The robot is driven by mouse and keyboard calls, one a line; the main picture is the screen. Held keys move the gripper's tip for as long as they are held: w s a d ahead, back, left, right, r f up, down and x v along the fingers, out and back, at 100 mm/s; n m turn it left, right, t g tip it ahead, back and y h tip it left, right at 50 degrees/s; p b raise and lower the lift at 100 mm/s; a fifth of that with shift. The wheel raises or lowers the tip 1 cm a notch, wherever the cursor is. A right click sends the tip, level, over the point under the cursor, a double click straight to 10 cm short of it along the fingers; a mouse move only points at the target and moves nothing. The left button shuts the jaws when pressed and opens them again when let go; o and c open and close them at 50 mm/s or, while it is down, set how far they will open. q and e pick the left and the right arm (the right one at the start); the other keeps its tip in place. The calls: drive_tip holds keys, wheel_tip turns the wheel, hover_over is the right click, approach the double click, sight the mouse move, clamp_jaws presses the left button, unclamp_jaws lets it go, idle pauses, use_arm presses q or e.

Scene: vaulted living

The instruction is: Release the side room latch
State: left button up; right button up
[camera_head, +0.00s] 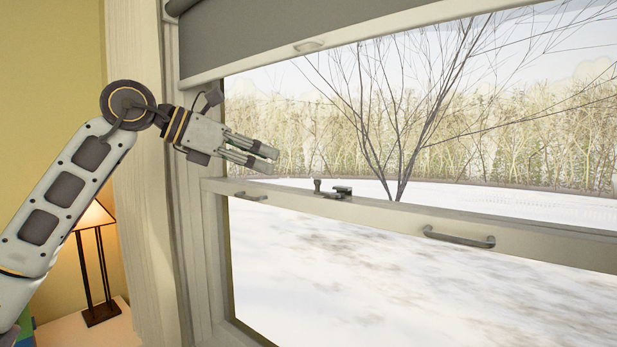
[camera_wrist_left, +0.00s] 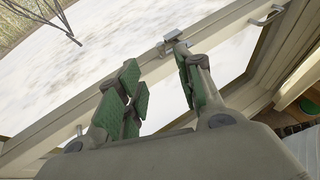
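The window latch (camera_head: 341,191) is a small dark metal catch with a short upright lever, on top of the pale middle rail (camera_head: 386,211) of the sash window. My left gripper (camera_head: 272,160) is above the rail, left of the latch and apart from it in the head view. Its fingers point right and slightly down. In the left wrist view, the gripper (camera_wrist_left: 157,60) has its green-padded fingers apart with nothing between them. The grey latch (camera_wrist_left: 172,36) shows just beyond the right finger's tip, which partly covers it. My right gripper is not in view.
Two bar handles, a right one (camera_head: 458,238) and a left one (camera_head: 250,197), are on the rail's front. A grey blind (camera_head: 270,30) hangs above. A lit lamp (camera_head: 97,255) stands on a table at lower left. Snowy ground shows through the glass.

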use_arm(q)
drive_tip(key=p+x, duration=0.3)
drive_tip(key=x, duration=0.9)
drive_tip(key=shift+d, duration=0.2)
drive_tip(key=shift+f, duration=0.1)
clamp_jaws()
